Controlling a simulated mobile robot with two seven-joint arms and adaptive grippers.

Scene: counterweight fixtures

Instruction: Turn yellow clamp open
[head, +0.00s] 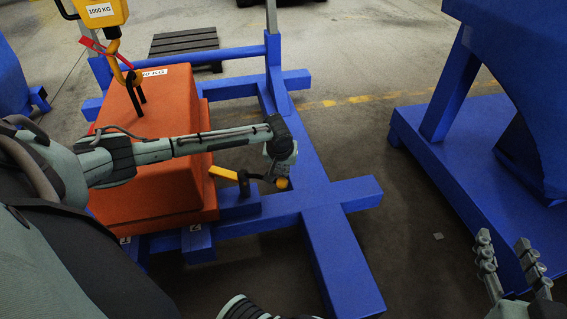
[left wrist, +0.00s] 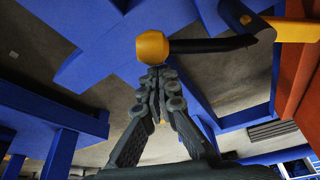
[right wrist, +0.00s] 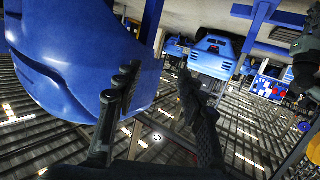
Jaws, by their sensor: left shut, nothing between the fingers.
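The yellow clamp (head: 223,173) sits on the blue frame beside the orange block. Its black handle ends in a yellow knob (head: 282,184). The left wrist view shows the knob (left wrist: 152,47), the black handle (left wrist: 212,44) and the yellow bar (left wrist: 292,29) close up. My left gripper (head: 278,172) is at the knob, partly hidden by its own wrist. Its fingertips (left wrist: 160,72) are together just below the knob in the left wrist view, with nothing between them; contact is unclear. My right gripper (head: 503,241) is open and empty at the lower right, away from the clamp.
The orange block (head: 150,195) rests on the blue frame (head: 335,250). A yellow 1000 KG hoist (head: 101,12) with a hook hangs above it. Another blue structure (head: 450,150) stands at right. A dark pallet (head: 184,42) lies behind. Bare floor separates the two blue structures.

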